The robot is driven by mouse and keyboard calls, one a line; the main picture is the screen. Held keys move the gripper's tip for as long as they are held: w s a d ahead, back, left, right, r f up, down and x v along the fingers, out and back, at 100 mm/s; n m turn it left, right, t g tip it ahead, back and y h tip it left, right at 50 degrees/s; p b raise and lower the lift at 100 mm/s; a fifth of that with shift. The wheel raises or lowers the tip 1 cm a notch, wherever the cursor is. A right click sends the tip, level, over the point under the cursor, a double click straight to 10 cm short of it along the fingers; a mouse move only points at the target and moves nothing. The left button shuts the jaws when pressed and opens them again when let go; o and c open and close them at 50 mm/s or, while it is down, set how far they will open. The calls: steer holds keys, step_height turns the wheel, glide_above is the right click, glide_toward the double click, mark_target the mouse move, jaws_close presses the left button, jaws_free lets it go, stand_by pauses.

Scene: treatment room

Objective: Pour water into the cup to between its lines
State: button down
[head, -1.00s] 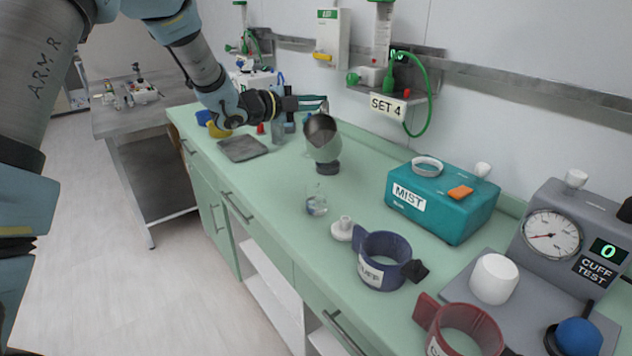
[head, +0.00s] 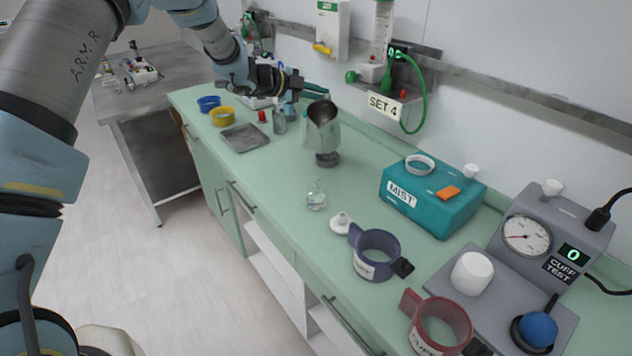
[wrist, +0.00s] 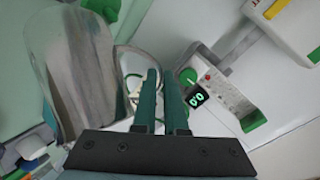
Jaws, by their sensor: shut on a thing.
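A grey, shiny jug (head: 322,132) stands out in the middle of the head view, its open mouth tipped towards the camera. My gripper (head: 312,91) is behind its upper part, with the teal fingers shut; the part they grip is hidden by the jug. In the wrist view the jug (wrist: 88,70) fills the left, beside the closed fingers (wrist: 160,85). The small clear cup (head: 316,196) stands upright on the green counter, in front of the jug and apart from it. Its lines and any water level are too small to read.
A dark round base (head: 327,160) is just below the jug. A white knobbed piece (head: 341,223), a blue cuff (head: 376,270) and a teal MIST box (head: 432,205) lie to the right. A grey tray (head: 245,138) lies left. Counter left of the cup is clear.

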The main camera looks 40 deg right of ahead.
steer(key=shift+w+d+f+n+g+y, duration=0.1)
steer(key=shift+w+d+n+g+y, duration=0.35)
steer(key=shift+w+d+y, duration=0.35)
steer(key=shift+w+d+n+g+y, duration=0.35)
steer(key=shift+w+d+n+y, duration=0.2)
steer(key=shift+d+y, duration=0.3)
